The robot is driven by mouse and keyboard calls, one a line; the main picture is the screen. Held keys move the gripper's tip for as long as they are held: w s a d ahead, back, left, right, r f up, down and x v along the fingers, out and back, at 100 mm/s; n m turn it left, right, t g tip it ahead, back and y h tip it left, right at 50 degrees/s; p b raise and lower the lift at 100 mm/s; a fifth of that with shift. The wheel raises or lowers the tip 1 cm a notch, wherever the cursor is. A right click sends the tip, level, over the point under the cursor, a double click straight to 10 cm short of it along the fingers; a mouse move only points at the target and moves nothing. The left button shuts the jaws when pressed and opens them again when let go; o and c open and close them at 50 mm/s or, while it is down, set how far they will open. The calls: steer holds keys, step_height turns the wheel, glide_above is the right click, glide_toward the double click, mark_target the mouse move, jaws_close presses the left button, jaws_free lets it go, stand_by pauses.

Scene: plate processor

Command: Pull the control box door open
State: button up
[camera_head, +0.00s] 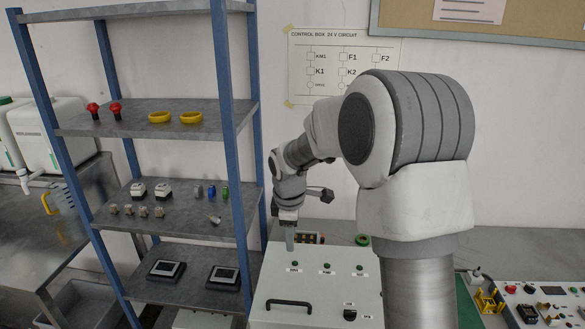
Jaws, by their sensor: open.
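The control box door (325,288) is a pale grey panel at the bottom middle of the head view. It carries a black bar handle (288,303) at its lower left, several small green lamps along its top, and a black knob (350,313) at the lower right. The door looks shut, though its lower part is cut off by the frame. My gripper (289,241) points down at the door's upper left edge, apart from the handle. It is open, with nothing seen between its fingers. I cannot tell whether the fingers touch the box.
A blue-post shelf rack (176,215) with small parts stands close on the left. My arm hides the area right of the door. A bench panel (540,300) with yellow and black parts lies at the lower right. A circuit diagram (305,62) hangs on the wall behind.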

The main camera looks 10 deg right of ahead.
steer(key=w+r+p, duration=0.1)
steer(key=r, duration=0.6)
steer(key=w+d+r, duration=0.1)
steer(key=w+r, duration=0.1)
steer(key=r, duration=0.6)
steer(key=shift+w+r+p, duration=0.25)
steer(key=shift+r+p, duration=0.05)
steer(key=shift+p, duration=0.05)
stand_by(0.6)
